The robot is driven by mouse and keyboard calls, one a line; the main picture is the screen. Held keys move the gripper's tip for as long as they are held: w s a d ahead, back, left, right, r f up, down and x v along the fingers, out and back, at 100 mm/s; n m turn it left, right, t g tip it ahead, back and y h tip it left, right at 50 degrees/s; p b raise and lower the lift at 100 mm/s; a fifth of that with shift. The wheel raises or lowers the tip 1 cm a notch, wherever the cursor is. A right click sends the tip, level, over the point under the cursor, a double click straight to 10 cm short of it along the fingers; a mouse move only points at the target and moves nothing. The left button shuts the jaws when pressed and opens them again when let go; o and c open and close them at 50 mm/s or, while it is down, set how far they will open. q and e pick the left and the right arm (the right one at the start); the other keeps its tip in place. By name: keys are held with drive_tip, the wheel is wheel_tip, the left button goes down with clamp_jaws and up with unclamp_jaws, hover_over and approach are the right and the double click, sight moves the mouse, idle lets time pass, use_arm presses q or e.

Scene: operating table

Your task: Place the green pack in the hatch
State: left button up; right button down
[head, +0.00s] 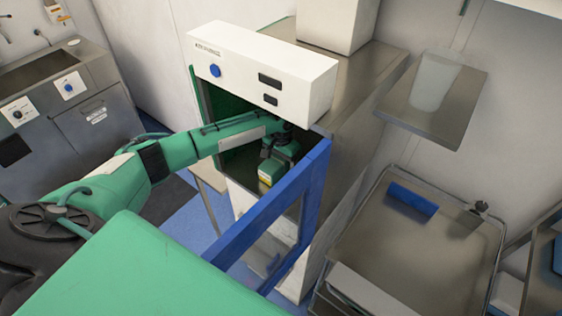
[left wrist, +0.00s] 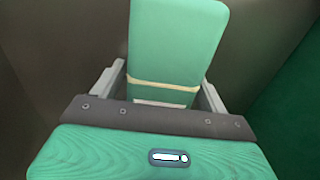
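The hatch is a steel cabinet with a white front panel (head: 262,68) and a dark opening below it. Its blue-framed door (head: 314,190) stands open towards me. My left arm reaches in through the opening, and my left gripper (left wrist: 163,88) is inside. In the left wrist view the green pack (left wrist: 175,45), with a tan band around it, is between the two grey fingers, which appear to touch its sides. Its far end points away from the gripper. Whether the pack touches the hatch floor cannot be told. My right gripper is in neither view.
The open door frame stands close to the right of my left arm. A steel shelf with a translucent container (head: 434,80) is at the upper right. A steel trolley (head: 400,255) with a blue item (head: 410,199) is below it. A grey cabinet unit (head: 95,118) stands at the left.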

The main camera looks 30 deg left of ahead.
use_arm(q)
wheel_tip(320, 180, up, 7)
drive_tip(key=shift+r+b, duration=0.1)
drive_tip(key=shift+b, duration=0.95)
drive_tip(key=shift+r, duration=0.35)
